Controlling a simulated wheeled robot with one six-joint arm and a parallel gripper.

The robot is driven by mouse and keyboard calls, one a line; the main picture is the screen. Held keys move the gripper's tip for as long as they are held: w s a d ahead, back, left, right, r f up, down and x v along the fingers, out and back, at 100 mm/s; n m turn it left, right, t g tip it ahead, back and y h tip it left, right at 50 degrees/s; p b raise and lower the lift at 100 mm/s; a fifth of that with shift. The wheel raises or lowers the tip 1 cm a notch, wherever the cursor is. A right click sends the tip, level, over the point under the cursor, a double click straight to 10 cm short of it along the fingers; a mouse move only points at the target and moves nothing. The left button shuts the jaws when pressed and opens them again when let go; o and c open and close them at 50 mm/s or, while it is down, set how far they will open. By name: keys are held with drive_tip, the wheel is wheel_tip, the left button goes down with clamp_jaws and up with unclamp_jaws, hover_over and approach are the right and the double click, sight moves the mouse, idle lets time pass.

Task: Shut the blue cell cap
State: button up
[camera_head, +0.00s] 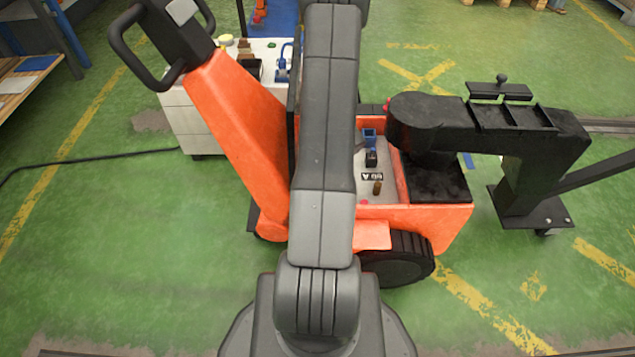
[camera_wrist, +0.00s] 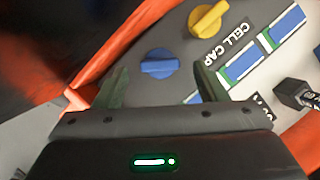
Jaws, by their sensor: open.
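A yellow cap (camera_wrist: 208,18) sits up and to the right, beside a "CELL CAP" label (camera_wrist: 226,40). In the head view my arm hides the gripper and the blue cap.
Blue-and-white cells (camera_wrist: 245,62) and a black connector (camera_wrist: 296,94) lie right of the caps. In the head view, the orange cart (camera_head: 240,140) surrounds the panel (camera_head: 370,180). A black arm-like fixture (camera_head: 480,120) stands at right. Green floor is clear at lower left.

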drive_tip(key=shift+x, duration=1.2)
drive_tip(key=c, duration=1)
drive_tip(key=shift+n, duration=0.4)
drive_tip(key=n+g, duration=0.1)
drive_tip(key=n, duration=0.2)
drive_tip(key=shift+w+r+y+p, duration=0.1)
drive_tip(key=shift+y+p, duration=0.2)
drive_tip(key=shift+w+d+n+g+p, duration=0.15)
drive_tip(key=shift+n+g, duration=0.3)
drive_tip(key=shift+n, duration=0.55)
drive_tip(key=shift+s+a+n+g+p, duration=0.15)
drive_tip(key=shift+n+g, duration=0.3)
drive_tip(key=shift+n, duration=0.55)
drive_tip(key=shift+w+d, duration=0.1)
